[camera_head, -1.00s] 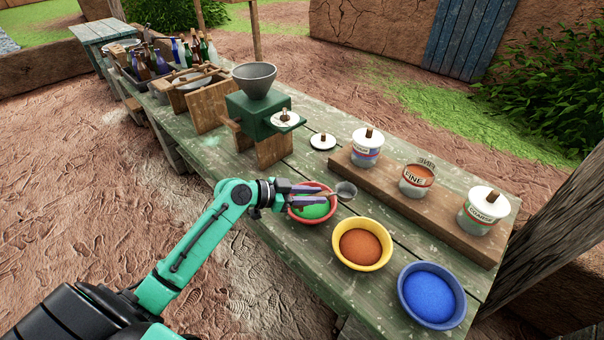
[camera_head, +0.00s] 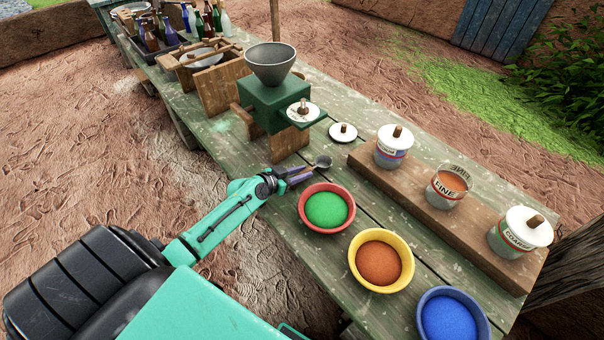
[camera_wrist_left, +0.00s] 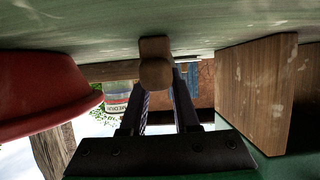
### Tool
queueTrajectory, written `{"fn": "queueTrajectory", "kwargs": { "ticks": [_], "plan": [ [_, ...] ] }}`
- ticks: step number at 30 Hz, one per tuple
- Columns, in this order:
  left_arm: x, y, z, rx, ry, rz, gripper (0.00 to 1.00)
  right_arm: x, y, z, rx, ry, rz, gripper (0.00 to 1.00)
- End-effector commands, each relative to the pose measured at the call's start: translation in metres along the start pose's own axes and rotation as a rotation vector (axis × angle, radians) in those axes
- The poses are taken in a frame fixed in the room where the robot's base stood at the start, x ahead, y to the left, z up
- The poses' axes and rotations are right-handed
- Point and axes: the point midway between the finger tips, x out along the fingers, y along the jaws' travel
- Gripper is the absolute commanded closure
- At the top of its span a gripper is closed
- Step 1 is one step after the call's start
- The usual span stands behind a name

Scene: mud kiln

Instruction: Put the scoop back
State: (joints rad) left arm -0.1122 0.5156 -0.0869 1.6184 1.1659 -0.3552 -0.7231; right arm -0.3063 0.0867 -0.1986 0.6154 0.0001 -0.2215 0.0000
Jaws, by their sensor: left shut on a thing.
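My left gripper (camera_head: 296,175) is shut on the scoop (camera_head: 323,161), low at the table between the red bowl and the green mill. The scoop's small grey cup points away from the gripper. In the left wrist view, which is upside down, the scoop's brown handle end (camera_wrist_left: 156,72) shows between the two fingers, close to the green tabletop. I cannot tell whether the scoop touches the table. The red bowl (camera_head: 305,219) of green powder stands just nearer to me, beside the gripper. My right gripper is not in view.
The green mill (camera_head: 262,105) with a grey hopper and wooden boards stands behind the gripper. A yellow bowl (camera_head: 358,271) and a blue bowl (camera_head: 424,322) stand nearer. Jars sit on a wooden plank (camera_head: 400,188). A loose white lid (camera_head: 343,132) lies beyond the scoop.

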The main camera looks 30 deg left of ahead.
Motion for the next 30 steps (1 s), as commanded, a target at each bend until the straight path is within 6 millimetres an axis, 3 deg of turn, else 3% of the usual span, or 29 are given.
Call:
{"fn": "queueTrajectory", "kwargs": {
  "ticks": [10,11,12,13,25,30],
  "plan": [
    [0.002,0.0,0.004,0.001,0.001,0.001,1.0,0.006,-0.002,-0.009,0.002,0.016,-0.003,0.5],
    [0.001,0.0,0.003,0.0,0.001,0.001,0.59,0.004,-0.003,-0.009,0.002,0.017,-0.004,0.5],
    [0.001,0.0,0.002,0.0,0.001,0.001,0.44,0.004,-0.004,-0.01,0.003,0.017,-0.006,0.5],
    [0.001,0.0,0.002,0.0,0.0,0.001,0.41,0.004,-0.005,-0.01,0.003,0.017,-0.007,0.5],
    [-0.002,0.0,-0.002,0.001,0.0,0.001,0.41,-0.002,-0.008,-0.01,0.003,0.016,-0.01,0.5],
    [-0.028,0.001,0.001,0.002,-0.003,0.002,0.41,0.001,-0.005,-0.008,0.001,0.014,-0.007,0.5]
  ]
}}
